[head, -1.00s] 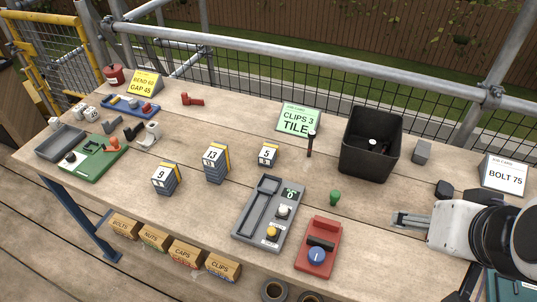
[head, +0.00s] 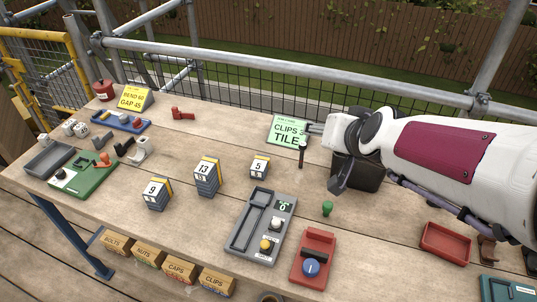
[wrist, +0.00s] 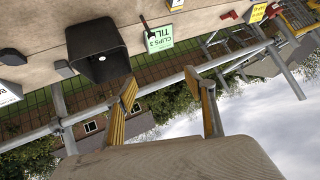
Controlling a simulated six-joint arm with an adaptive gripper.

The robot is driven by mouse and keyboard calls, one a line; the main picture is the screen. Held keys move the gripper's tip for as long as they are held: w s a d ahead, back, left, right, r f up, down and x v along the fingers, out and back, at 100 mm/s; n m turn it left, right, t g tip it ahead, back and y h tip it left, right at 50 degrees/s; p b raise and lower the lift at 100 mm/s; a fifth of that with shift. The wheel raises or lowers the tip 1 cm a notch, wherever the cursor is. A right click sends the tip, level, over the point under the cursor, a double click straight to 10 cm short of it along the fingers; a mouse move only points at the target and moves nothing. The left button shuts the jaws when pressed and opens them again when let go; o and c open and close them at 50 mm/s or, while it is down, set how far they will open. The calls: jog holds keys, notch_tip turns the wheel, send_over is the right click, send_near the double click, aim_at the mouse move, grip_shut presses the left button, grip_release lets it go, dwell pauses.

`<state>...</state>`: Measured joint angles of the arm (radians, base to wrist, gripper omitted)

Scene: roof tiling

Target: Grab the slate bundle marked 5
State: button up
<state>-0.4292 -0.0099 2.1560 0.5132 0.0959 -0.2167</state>
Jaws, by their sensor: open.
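The slate bundle marked 5 (head: 259,168) is a small grey stack with a white label and a yellow edge. My gripper (head: 314,128) is raised above the bench near the back, beside the green tile card and up and to the right of the bundle. In the wrist view its two fingers (wrist: 160,84) are spread apart with nothing between them. The bundles marked 9 (head: 157,194) and 13 (head: 207,177) stand left of bundle 5.
A black bin (head: 362,172) stands partly behind my arm. A dark upright tool (head: 302,152) and a green card (head: 288,130) are near bundle 5. A grey tray device (head: 262,226), a green knob (head: 327,208) and a red device (head: 313,256) lie in front.

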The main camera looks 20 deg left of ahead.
jog(key=w+a+f+t, duration=0.1)
jog(key=w+a+f, duration=0.35)
jog(key=a, duration=0.35)
jog(key=m+t+h, duration=0.1)
jog(key=t+h, duration=0.1)
send_over(257, 166)
jog(key=s+d, duration=0.2)
jog(key=s, duration=0.1)
notch_tip(257, 166, down, 13)
jog(key=shift+t+h, duration=0.6)
jog(key=shift+h, duration=0.2)
jog(key=f, duration=0.2)
jog(key=s+a+f, duration=0.1)
jog(key=f, duration=0.1)
jog(key=s+f, duration=0.1)
jog(key=f, duration=0.2)
jog(key=shift+s+a, duration=0.15)
jog(key=shift+a, duration=0.25)
jog(key=shift+s+f, duration=0.2)
jog(key=shift+f, duration=0.2)
jog(key=shift+w, duration=0.1)
jog(key=shift+x, duration=1.2)
jog(key=shift+w, duration=0.1)
